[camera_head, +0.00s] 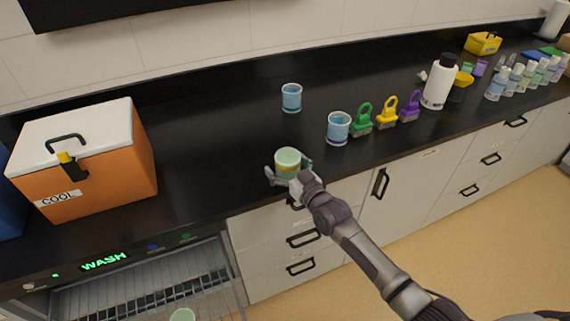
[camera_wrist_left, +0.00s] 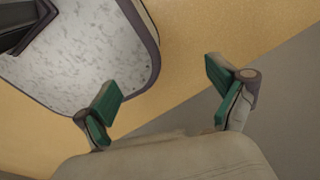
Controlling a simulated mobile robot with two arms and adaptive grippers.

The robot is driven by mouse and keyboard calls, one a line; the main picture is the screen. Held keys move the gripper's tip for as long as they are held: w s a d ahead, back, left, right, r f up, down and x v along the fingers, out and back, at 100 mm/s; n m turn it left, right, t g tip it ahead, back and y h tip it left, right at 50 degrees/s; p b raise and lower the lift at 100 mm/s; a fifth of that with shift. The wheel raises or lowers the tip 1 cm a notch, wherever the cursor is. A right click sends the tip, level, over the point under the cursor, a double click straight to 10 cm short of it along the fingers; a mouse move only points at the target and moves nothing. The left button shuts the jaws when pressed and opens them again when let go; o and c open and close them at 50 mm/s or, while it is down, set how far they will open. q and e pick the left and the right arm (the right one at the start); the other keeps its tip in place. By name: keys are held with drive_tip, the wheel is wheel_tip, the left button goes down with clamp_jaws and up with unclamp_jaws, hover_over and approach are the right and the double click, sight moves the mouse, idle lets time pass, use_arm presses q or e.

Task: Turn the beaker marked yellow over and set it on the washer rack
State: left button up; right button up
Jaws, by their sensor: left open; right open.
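A beaker with a pale green top and a yellowish band (camera_head: 288,168) stands upright near the counter's front edge. My right gripper (camera_head: 288,176) is open, with its fingers around this beaker's sides; I cannot tell whether they touch it. The washer rack (camera_head: 140,296) is a wire rack in the open washer under the green WASH sign, at lower left. A pale green round item (camera_head: 182,315) shows there at the bottom edge. My left gripper (camera_wrist_left: 163,90) is open and empty in the left wrist view, above the floor.
A blue beaker (camera_head: 291,98) stands farther back, and a purple-based one (camera_head: 338,130) stands to the right. Green, yellow and purple clips (camera_head: 387,112) and a white bottle (camera_head: 438,85) follow. An orange cooler (camera_head: 90,165) stands left. The counter between cooler and beakers is clear.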

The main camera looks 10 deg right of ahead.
drive_tip(key=v, duration=1.2)
drive_tip(key=s+d+f+m+g+h, duration=0.1)
drive_tip(key=s+d+f+g+h, duration=0.3)
drive_tip(key=f, duration=0.7)
drive_tip(key=s+f+g+y, duration=0.1)
drive_tip(key=s+f, duration=0.5)
drive_tip(key=f, duration=0.5)
drive_tip(key=s+d+f+m+g+h, duration=0.1)
drive_tip(key=s+d+f+g+h, duration=0.2)
drive_tip(key=f, duration=0.8)
drive_tip(key=s+f+g, duration=0.2)
drive_tip(key=s+f, duration=0.3)
drive_tip(key=s, duration=0.6)
drive_tip(key=s+f+g, duration=0.3)
drive_tip(key=s+f, duration=0.2)
drive_tip(key=s, duration=0.6)
drive_tip(key=s+f+g, duration=0.2)
drive_tip(key=s+f, duration=0.4)
drive_tip(key=s, duration=0.5)
drive_tip(key=shift+s+a+g, duration=0.15)
drive_tip(key=shift+a+g, duration=0.2)
drive_tip(key=shift+g, duration=0.05)
drive_tip(key=shift+f, duration=0.15)
drive_tip(key=shift+c, duration=0.3)
